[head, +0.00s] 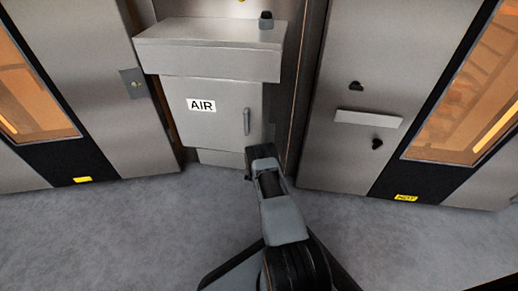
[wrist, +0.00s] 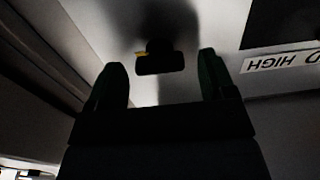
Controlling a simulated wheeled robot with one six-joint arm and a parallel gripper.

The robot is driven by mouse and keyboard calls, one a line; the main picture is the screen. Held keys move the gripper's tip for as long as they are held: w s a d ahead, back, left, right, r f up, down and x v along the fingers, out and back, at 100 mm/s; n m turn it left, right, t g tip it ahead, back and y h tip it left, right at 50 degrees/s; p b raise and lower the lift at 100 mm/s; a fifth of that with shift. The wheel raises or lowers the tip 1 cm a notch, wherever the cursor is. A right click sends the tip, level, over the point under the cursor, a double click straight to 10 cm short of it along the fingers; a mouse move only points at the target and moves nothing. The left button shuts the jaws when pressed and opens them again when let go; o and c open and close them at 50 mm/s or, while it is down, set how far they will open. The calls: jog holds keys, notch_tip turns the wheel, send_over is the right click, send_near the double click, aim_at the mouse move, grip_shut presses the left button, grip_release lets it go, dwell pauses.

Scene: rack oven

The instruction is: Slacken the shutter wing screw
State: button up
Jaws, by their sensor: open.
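In the wrist view my gripper (wrist: 160,60) is open, with one dark finger on each side. A dark, blocky knob-like part (wrist: 160,63) with a small yellow mark shows between and beyond the fingers, on a pale shadowed surface. It may be the wing screw, but it is too dark to be sure. I cannot tell its distance, and no contact shows. In the head view my arm reaches toward the grey AIR cabinet (head: 222,125); the fingers are hidden behind the arm.
A grey hood (head: 208,62) juts out above the cabinet, with a dark knob (head: 266,20) on top. The cabinet has a vertical handle (head: 247,122). The right panel carries a pale plate (head: 369,118) between two dark knobs. Oven doors with lit windows flank both sides. Grey floor lies open.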

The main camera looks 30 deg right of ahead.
jog(key=shift+a, duration=0.15)
jog(key=c, duration=0.9)
jog(key=shift+c, duration=0.2)
jog(key=shift+n, duration=0.3)
jog(key=shift+w+n, duration=0.1)
jog(key=shift+n, duration=7.7)
